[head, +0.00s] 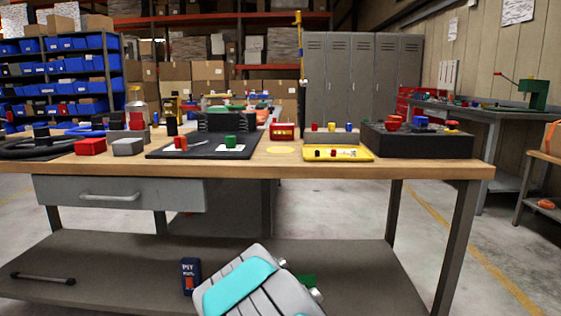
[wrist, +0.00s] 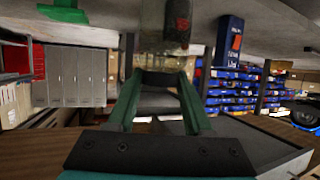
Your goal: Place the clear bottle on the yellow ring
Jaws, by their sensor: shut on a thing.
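The yellow ring (head: 283,150) is a flat yellow round mark on the wooden bench top, left of the yellow tray. My gripper (wrist: 163,75) has green fingers, shut on a see-through object that looks like the clear bottle (wrist: 160,42). In the head view my gripper is low in front of the bench, mostly hidden behind my own arm; the held bottle cannot be made out there.
The yellow tray (head: 338,159) with small parts lies right of the ring. A dark box (head: 417,143) stands farther right. A black mat (head: 205,149) with a green and a red piece lies left. A blue PIT box (head: 190,277) stands on the lower shelf.

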